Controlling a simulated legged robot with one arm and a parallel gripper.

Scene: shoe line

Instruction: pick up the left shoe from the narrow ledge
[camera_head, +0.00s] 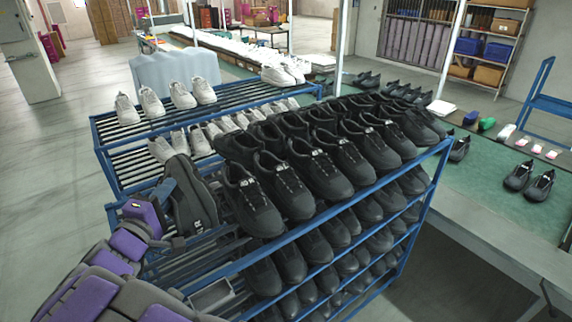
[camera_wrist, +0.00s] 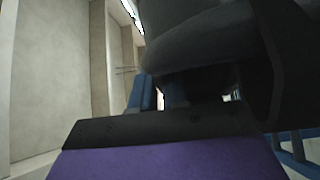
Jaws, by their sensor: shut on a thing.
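My gripper (camera_head: 173,214) is at the left end of the blue rack, shut on a black shoe (camera_head: 193,197). The held shoe is steeply tilted, with its side and sole toward the camera, beside the first black shoes of the top row. I cannot tell whether it still touches the rack. In the wrist view the held shoe (camera_wrist: 195,35) is a large dark shape filling the top, above the dark gripper body (camera_wrist: 160,126). The jaws' contact is partly hidden. The narrow ledge cannot be told apart from the rack's shelves.
The blue rack (camera_head: 424,205) bears several rows of black shoes on its tiers. A second rack behind holds white shoes (camera_head: 182,95). A green-topped bench (camera_head: 480,200) with shoes stands at right. Open floor (camera_head: 45,165) lies at left.

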